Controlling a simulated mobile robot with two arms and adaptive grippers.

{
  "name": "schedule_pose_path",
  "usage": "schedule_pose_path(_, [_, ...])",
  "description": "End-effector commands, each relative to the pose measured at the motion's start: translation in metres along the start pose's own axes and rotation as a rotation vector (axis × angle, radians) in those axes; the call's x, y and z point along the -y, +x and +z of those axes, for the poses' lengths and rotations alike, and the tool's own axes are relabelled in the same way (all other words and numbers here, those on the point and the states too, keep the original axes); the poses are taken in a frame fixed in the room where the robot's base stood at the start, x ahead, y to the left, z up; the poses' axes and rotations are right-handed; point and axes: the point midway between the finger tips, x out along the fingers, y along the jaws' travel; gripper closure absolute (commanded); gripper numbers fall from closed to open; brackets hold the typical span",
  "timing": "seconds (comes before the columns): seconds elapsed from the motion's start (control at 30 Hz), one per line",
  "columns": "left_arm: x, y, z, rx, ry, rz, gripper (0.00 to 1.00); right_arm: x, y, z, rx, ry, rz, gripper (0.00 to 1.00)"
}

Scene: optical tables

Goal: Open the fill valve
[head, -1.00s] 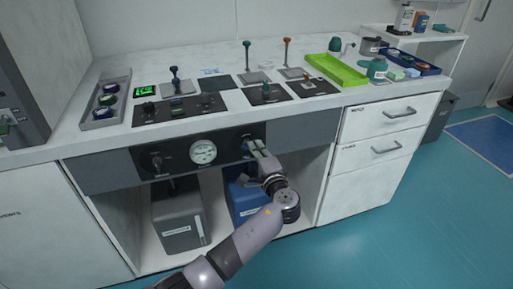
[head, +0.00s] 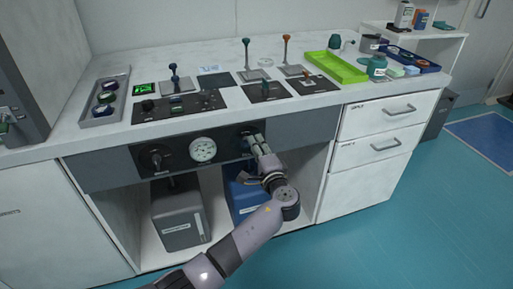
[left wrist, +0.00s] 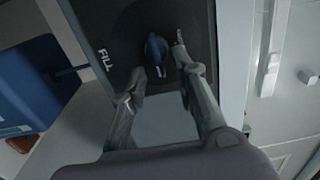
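The fill valve is a dark blue knob (left wrist: 157,52) on a black panel marked FILL in the left wrist view. In the head view the knob (head: 247,133) is at the right end of the black front panel (head: 178,166), partly behind my gripper. My left gripper (left wrist: 158,62) is open, one finger to each side of the knob. Gaps show between the fingers and the knob, so it is not gripped. The left gripper (head: 258,143) also shows in the head view, reaching up to the panel from below. My right gripper is in neither view.
A round gauge (head: 203,150) and another black knob (head: 155,158) share the panel. Below stand a grey box (head: 181,217) and a blue box (head: 240,200). Drawers (head: 386,118) are at the right. The benchtop above carries levers and a green tray (head: 336,67).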

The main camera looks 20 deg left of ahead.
Motion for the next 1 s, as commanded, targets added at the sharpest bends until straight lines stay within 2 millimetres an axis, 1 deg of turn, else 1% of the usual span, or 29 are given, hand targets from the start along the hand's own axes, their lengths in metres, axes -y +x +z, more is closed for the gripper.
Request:
schedule_pose_path(0.07, [0.000, -0.003, 0.000, -0.001, 0.000, 0.000, 0.73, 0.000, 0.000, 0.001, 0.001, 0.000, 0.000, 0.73])
schedule_pose_path(0.17, [-0.001, -0.015, -0.001, -0.003, -0.001, 0.002, 0.73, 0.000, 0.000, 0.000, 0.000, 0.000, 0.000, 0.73])
schedule_pose_path(0.5, [-0.002, -0.086, -0.001, -0.003, -0.001, 0.003, 0.73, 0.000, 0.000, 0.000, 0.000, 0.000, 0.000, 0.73])
schedule_pose_path(0.6, [-0.001, -0.102, 0.000, -0.001, -0.001, 0.003, 0.73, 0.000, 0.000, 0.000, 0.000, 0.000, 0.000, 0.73])
schedule_pose_path(0.7, [-0.001, -0.113, -0.001, -0.002, 0.000, 0.002, 0.73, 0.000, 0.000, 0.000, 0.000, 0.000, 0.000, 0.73])
schedule_pose_path(0.8, [-0.001, -0.119, 0.000, -0.001, 0.000, 0.001, 0.73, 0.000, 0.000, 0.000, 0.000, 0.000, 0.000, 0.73])
schedule_pose_path(1.0, [0.000, -0.120, 0.000, 0.000, 0.000, 0.000, 0.73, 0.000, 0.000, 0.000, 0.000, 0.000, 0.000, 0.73])
